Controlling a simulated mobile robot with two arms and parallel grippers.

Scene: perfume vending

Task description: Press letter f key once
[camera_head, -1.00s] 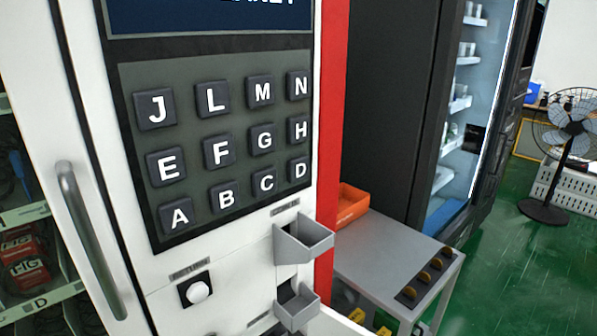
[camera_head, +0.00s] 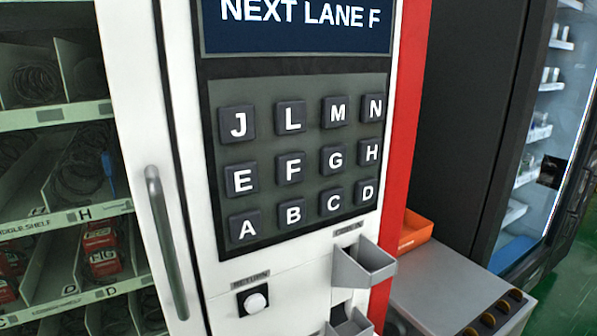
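The F key (camera_head: 290,168) is a dark square button with a white letter. It sits in the middle row of the keypad (camera_head: 267,194), between the E key (camera_head: 241,180) and the G key (camera_head: 334,160), under the L key (camera_head: 291,119) and above the B key (camera_head: 292,214). The display (camera_head: 297,27) above the keypad reads "NEXT LANE F". Neither of my grippers is in view, and nothing covers the keys.
A vertical door handle (camera_head: 167,240) stands out left of the keypad. Below are a round white return button (camera_head: 255,301) and a protruding grey coin tray (camera_head: 363,266). A grey table (camera_head: 447,288) with an orange bin (camera_head: 414,230) stands at the right.

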